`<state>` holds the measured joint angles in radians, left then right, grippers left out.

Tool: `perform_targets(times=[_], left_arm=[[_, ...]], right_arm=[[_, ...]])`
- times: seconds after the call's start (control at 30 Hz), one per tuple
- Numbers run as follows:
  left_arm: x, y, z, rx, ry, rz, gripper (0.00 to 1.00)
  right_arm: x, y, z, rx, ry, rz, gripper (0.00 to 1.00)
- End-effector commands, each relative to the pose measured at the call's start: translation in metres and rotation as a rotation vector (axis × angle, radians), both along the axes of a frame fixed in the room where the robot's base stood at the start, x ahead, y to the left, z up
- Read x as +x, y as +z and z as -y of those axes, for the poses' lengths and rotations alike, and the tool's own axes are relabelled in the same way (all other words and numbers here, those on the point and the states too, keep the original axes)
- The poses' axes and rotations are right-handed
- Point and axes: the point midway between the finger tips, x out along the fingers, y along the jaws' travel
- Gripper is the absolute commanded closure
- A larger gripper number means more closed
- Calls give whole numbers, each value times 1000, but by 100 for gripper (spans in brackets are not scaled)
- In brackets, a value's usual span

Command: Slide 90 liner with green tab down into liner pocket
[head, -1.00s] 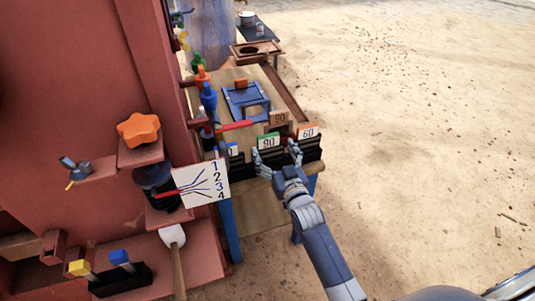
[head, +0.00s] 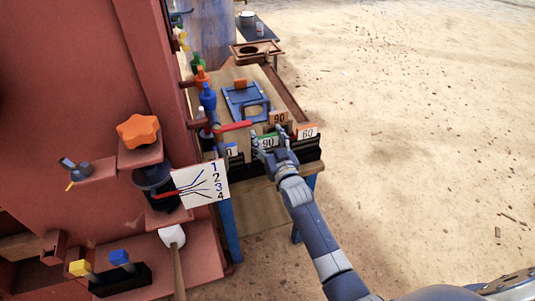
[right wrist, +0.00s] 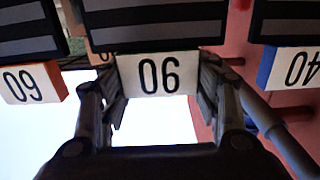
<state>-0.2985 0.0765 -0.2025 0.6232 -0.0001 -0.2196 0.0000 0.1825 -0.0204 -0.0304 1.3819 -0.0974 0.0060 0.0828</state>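The 90 liner with the green tab (head: 267,142) stands in the black rack at the front of the wooden table. Its white 90 label (right wrist: 158,74) shows upside down in the right wrist view. My right gripper (head: 270,144) is at this liner, with one finger on each side of the label. In the right wrist view the fingers (right wrist: 160,92) stand about a label's width apart. I cannot tell whether they touch or grip it. I cannot make out the liner pocket for certain. My left gripper is not in view.
An orange 60 liner (head: 307,132) stands to the right in the rack, and a brown 90 block (head: 278,118) behind. A blue frame (head: 245,100) lies on the table. A red lever (head: 235,126) juts over it from the red machine (head: 90,90).

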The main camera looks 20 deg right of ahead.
Motion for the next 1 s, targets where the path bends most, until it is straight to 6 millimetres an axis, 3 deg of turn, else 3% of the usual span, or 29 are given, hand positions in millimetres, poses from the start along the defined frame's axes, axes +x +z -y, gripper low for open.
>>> perform_targets(times=[0.03,0.17,0.2,0.57,1.0], left_arm=[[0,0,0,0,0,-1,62],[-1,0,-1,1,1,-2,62],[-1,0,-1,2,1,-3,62],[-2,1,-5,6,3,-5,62],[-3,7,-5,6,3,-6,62]], right_arm=[[0,0,0,0,0,0,68],[0,0,0,0,0,0,98],[0,0,0,0,0,0,100],[1,15,0,1,0,15,100],[1,88,0,1,1,17,100]])
